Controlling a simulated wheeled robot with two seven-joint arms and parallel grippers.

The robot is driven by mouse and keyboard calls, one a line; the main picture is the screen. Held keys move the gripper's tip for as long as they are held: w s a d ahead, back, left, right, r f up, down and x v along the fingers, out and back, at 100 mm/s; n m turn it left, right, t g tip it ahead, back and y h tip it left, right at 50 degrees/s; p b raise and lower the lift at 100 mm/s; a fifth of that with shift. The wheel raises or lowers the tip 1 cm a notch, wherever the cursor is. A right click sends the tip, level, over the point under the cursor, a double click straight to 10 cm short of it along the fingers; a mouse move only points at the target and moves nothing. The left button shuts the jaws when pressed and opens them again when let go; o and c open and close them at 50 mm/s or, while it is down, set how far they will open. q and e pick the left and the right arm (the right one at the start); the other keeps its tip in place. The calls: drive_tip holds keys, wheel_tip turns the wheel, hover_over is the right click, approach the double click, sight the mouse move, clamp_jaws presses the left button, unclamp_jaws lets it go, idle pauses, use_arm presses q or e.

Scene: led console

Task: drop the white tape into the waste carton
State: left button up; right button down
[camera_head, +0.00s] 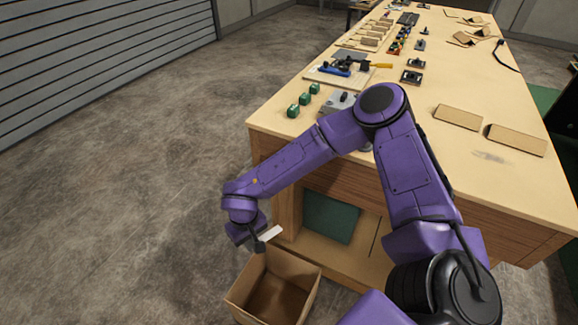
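My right gripper (256,243) hangs at the end of the purple arm, fingers pointing down, just above the far edge of the waste carton. The white tape (270,233) shows as a small pale piece at the fingers and sticks out to their right. The gripper appears shut on it, though the fingers are small and partly hidden. The waste carton (244,294) is an open brown box on the floor beside the workbench, and its visible inside looks empty. My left gripper is out of view.
A long wooden workbench (462,85) fills the right side. It carries green blocks (293,110), a blue-handled tool (333,71), several small devices and flat brown boxes (515,140). A green panel (331,218) shows under it. The concrete floor at left is clear.

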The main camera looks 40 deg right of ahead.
drive_tip(key=w+d+f+m+b, duration=0.1)
drive_tip(key=d+f+m+b, duration=0.1)
drive_tip(key=f+b, duration=1.5)
drive_tip(key=w+d+f+m+b, duration=0.2)
drive_tip(key=f+m+b, duration=0.3)
drive_tip(key=f+b, duration=1.3)
drive_tip(key=shift+d, duration=0.7)
drive_tip(key=c, duration=1.2)
unclamp_jaws()
drive_tip(key=shift+c, duration=0.2)
drive_tip(key=shift+r, duration=0.1)
wheel_tip(320, 180, up, 10)
drive_tip(key=p, duration=0.3)
drive_tip(key=shift+r+p, duration=0.25)
drive_tip(key=shift+p, duration=0.15)
